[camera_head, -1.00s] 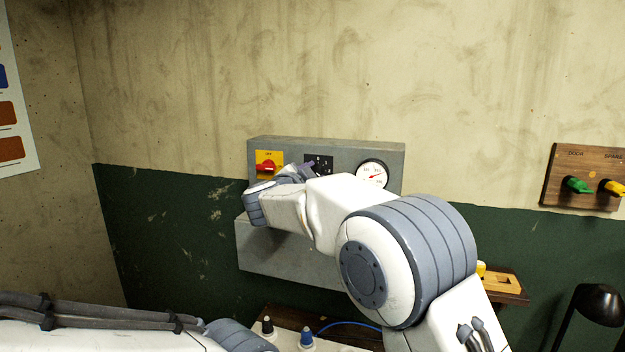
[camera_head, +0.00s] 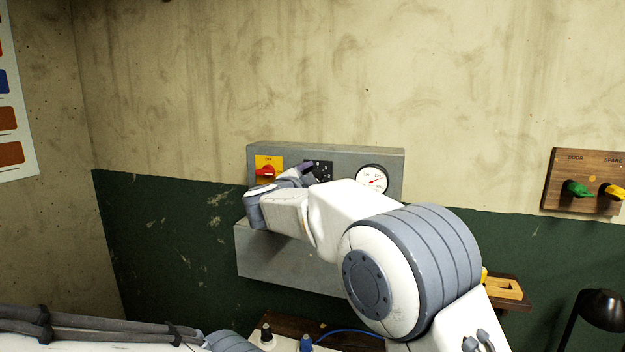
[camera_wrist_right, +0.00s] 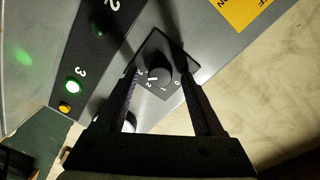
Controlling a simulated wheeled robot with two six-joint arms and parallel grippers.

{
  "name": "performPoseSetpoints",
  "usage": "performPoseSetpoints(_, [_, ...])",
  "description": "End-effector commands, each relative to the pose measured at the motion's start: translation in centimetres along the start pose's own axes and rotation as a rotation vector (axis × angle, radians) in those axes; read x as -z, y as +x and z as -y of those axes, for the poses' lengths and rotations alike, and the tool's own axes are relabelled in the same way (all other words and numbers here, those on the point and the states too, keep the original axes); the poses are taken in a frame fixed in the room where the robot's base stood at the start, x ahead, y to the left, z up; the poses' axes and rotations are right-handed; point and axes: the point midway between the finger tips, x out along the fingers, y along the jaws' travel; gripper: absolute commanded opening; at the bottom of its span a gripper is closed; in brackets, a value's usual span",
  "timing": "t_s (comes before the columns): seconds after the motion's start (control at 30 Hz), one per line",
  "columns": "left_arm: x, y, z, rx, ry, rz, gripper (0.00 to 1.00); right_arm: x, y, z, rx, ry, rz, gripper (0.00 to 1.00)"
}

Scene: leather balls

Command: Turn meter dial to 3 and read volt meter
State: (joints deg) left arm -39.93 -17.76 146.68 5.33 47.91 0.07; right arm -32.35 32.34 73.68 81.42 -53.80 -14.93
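The meter dial, a black knob on a black square plate, shows in the right wrist view (camera_wrist_right: 161,72). Numbers 0 to 3 run around it, and its white mark points toward the 2–3 side; the exact setting is hard to tell. My right gripper (camera_wrist_right: 162,74) is open, one finger on each side of the knob; contact is unclear. In the head view the right gripper (camera_head: 306,173) is at the black dial plate (camera_head: 322,167) and partly hides it. The round white volt meter (camera_head: 372,179) has a red needle; its figures are too small to read. My left gripper is out of view.
A red switch (camera_head: 265,171) on a yellow plate is left of the dial. A lit green lamp (camera_wrist_right: 73,85) sits beside a "3". A wooden board (camera_head: 585,182) with green and yellow switches hangs at right. A black lamp (camera_head: 602,306) stands lower right.

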Motion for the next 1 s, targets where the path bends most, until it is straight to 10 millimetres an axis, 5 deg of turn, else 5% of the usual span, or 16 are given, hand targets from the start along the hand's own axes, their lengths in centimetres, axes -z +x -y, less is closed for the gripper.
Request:
performPoseSetpoints(0.37, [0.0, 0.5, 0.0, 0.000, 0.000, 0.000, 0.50, -0.1, -0.8, 0.0, 0.003, 0.000, 0.002, 0.68])
performPoseSetpoints(0.8, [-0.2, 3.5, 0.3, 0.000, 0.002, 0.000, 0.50, -0.2, -8.7, -0.1, 0.003, 0.000, 0.002, 0.68])
performPoseSetpoints(1.0, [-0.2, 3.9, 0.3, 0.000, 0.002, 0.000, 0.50, -0.1, -10.3, -0.1, 0.001, -0.001, 0.001, 0.68])
